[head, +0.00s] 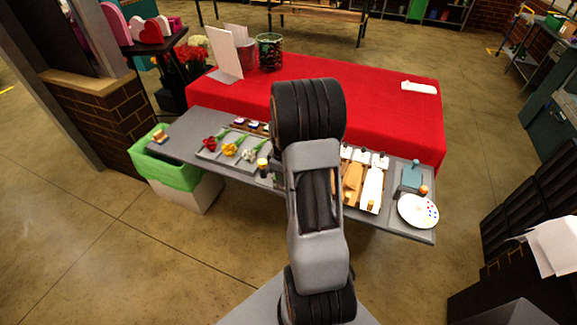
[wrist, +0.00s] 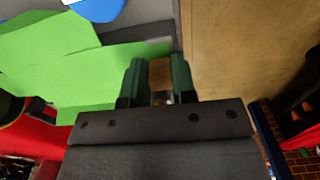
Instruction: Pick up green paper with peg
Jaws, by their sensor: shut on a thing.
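In the wrist view, my gripper (wrist: 160,82) has its two dark green fingers closed on a small wood-coloured piece (wrist: 160,72), which looks like the peg. Bright green sheets (wrist: 60,65) with angular edges fill the left of that view, beside the fingers. I cannot tell whether the peg is fastened to them. In the head view, my own arm stands in front of the middle of the grey table and hides my gripper and what it holds.
The grey table (head: 395,226) carries a flower tray at left, and pale wooden pieces and a white palette (head: 418,211) at right. A red-covered table (head: 380,110) stands behind. A green-lined white bin (head: 185,190) is at the left end, near a brick post (head: 95,115).

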